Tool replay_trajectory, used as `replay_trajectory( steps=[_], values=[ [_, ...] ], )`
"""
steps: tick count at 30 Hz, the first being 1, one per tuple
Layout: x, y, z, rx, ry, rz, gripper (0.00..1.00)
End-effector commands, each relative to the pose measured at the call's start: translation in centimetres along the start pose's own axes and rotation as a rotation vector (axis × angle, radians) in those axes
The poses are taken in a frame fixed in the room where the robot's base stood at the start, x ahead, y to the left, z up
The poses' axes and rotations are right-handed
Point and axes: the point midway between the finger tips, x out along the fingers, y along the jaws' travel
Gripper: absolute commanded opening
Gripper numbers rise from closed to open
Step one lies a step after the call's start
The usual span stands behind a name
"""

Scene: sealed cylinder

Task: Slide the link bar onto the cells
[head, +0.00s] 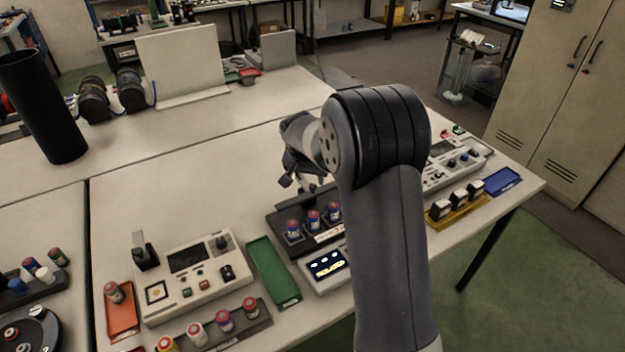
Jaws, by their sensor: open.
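Several small cells with red tops and blue bodies, one of them here (313,219), stand upright in a dark holder (284,216) at the middle of the table. My arm hides the right end of the holder. My gripper (297,183) is open above and behind the cells, apart from them, and partly hidden by my wrist. I cannot make out a link bar; it may be behind my arm.
A lit display box (327,268) stands in front of the holder. A green tray (273,272) and a white console (188,275) lie to the left. A yellow rack (458,211) with black-and-white blocks and a blue tray (502,182) are at right. The table behind is fairly clear.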

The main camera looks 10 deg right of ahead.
Motion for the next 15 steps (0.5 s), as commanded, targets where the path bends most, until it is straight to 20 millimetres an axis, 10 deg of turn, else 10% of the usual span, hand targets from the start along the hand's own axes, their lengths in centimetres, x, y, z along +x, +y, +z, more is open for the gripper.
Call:
replay_trajectory(
  steps=[15],
  values=[
    [4.6, 0.0, 0.0, 0.001, 0.001, -0.001, 0.43]
  ],
)
